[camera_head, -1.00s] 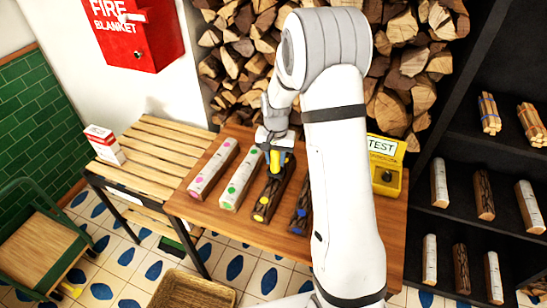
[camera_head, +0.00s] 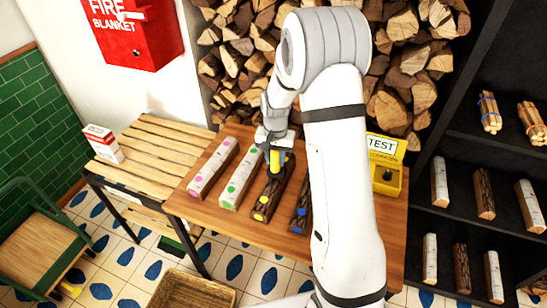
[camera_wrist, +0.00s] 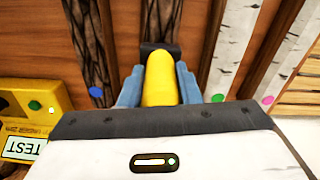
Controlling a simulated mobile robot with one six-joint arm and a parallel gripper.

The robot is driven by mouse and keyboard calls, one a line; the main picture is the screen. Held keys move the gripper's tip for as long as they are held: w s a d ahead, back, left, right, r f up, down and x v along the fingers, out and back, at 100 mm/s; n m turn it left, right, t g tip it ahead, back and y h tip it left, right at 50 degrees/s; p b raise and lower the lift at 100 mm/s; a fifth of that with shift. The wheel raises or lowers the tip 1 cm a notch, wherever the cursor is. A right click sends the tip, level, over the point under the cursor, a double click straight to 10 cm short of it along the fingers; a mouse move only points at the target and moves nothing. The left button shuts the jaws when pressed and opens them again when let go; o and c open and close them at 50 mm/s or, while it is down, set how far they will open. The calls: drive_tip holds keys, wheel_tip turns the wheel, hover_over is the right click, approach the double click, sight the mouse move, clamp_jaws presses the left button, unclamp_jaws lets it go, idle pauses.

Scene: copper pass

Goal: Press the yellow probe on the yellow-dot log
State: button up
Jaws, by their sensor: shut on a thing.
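My gripper (camera_head: 274,150) is shut on the yellow probe (camera_wrist: 160,80), with a blue-grey finger on each side of it. The probe's dark tip (camera_wrist: 160,48) points down over the dark-barked yellow-dot log (camera_head: 268,193). The log lies on the wooden table, its yellow dot (camera_head: 259,216) showing at its near end in the head view. In the wrist view the log's bark (camera_wrist: 158,18) shows beyond the tip, and its dot is hidden. I cannot tell whether the tip touches the bark.
White logs with a green dot (camera_head: 241,178) and a pink dot (camera_head: 212,168) lie left of it. A dark blue-dot log (camera_head: 300,208) lies right, partly behind my arm. The yellow TEST box (camera_head: 385,175) stands at the table's right end. A slatted bench (camera_head: 155,150) adjoins the left.

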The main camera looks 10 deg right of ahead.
drive_tip(key=shift+f+b, duration=0.4)
idle(1.4)
drive_tip(key=shift+r, duration=0.1)
drive_tip(key=shift+r+p, duration=2)
drive_tip(key=shift+r, duration=1.45)
drive_tip(key=shift+s, duration=0.1)
